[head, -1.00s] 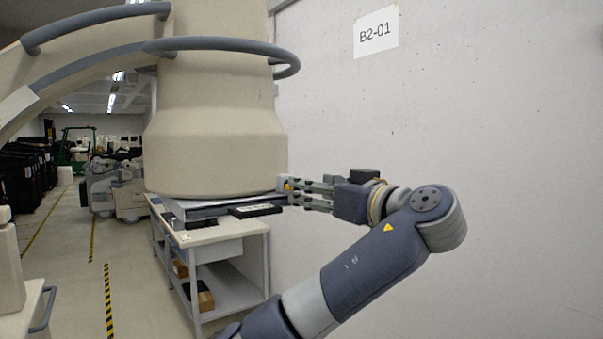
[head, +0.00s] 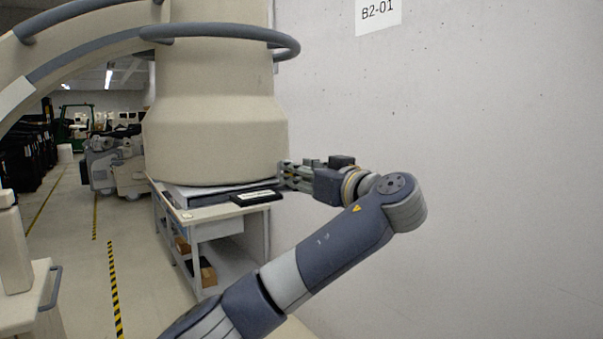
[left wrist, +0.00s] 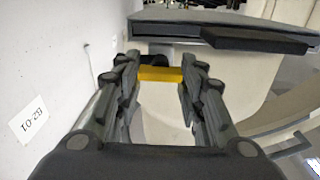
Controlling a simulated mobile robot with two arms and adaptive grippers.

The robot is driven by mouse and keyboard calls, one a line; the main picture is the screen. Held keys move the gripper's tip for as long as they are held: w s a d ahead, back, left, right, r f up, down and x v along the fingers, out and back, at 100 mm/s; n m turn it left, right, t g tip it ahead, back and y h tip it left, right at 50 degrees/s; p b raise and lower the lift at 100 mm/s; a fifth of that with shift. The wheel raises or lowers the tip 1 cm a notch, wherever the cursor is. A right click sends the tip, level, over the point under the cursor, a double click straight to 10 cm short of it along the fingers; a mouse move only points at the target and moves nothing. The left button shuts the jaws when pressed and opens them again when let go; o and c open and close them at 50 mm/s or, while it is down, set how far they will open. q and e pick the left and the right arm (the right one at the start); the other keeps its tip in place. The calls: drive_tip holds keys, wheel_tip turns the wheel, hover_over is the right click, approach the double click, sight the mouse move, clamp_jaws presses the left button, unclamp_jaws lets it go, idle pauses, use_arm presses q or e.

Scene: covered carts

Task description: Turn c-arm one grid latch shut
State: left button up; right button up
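The c-arm's beige housing (head: 215,130) hangs over a flat grey panel (head: 215,191) that carries a black bar (head: 257,198). The panel (left wrist: 165,28) and black bar (left wrist: 255,40) also show, upside down, in the left wrist view. A yellow latch piece (left wrist: 160,74) lies between my left fingertips (left wrist: 160,80). The fingers stand apart, one on each side of it; I cannot tell whether they touch it. In the head view my left gripper (head: 284,176) points left at the housing's lower right edge, and the latch is barely visible there. My right gripper is not seen.
A pale wall with a B2-01 sign (head: 378,12) stands close behind my left arm. A white shelf cart (head: 222,226) is below the housing. A blue-grey rail (head: 225,34) curves above. Floor with striped tape (head: 114,280) is open at left.

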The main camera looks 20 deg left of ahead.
use_arm(q)
drive_tip(key=m+b, duration=0.4)
drive_tip(key=m, duration=0.4)
drive_tip(key=m+b, duration=0.5)
drive_tip(key=m, duration=0.4)
drive_tip(key=shift+w+d+f, duration=0.1)
drive_tip(key=shift+w+d, duration=0.05)
idle(0.3)
drive_tip(key=shift+m, duration=0.4)
drive_tip(key=o, duration=1.1)
drive_tip(key=shift+f, duration=0.1)
